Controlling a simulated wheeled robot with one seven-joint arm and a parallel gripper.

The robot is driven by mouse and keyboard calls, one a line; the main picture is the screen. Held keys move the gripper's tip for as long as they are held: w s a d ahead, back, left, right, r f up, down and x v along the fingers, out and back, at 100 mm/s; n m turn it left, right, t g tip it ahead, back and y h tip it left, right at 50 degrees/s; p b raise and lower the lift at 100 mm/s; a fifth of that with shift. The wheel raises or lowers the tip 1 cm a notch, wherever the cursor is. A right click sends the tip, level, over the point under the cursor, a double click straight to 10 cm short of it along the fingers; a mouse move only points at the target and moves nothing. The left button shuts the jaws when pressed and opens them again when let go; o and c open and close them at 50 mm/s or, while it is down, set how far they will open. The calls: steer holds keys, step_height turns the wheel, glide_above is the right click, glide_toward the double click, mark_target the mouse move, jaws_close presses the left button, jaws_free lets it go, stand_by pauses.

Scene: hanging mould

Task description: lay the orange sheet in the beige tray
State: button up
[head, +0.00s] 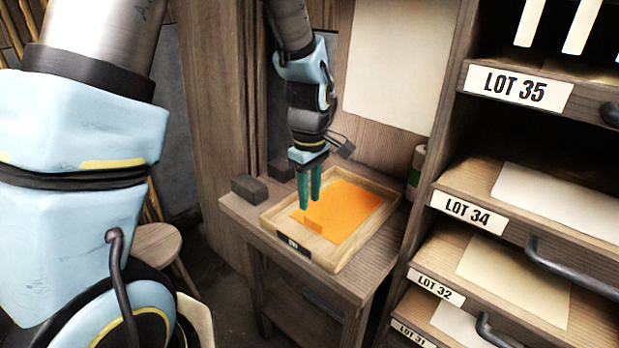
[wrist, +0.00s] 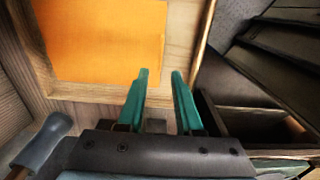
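The orange sheet (head: 345,208) lies in the beige tray (head: 336,258), flat over most of its area. A small flap at its near edge looks raised or folded in the head view. The sheet also shows at upper left in the wrist view (wrist: 100,38), inside the tray's wooden rim (wrist: 188,45). My gripper (head: 309,201) points down over the tray's left part. Its teal fingers (wrist: 161,74) are apart with nothing between them. Whether the tips touch the sheet or tray cannot be told.
The tray sits on a small wooden table (head: 375,272). Dark blocks (head: 250,188) lie to its left and a bottle (head: 416,170) stands at the right. A rack of labelled drawers (head: 470,212) is close on the right. A round stool (head: 158,242) stands left of the table.

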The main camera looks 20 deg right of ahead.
step_height(320, 180, up, 6)
steer(key=a+m+t, duration=0.1)
steer(key=a+m, duration=0.6)
steer(key=a, duration=1.9)
steer(key=shift+w+a+t+b, duration=0.2)
steer(key=shift+a+t+b, duration=0.1)
steer(key=shift+a+b, duration=0.05)
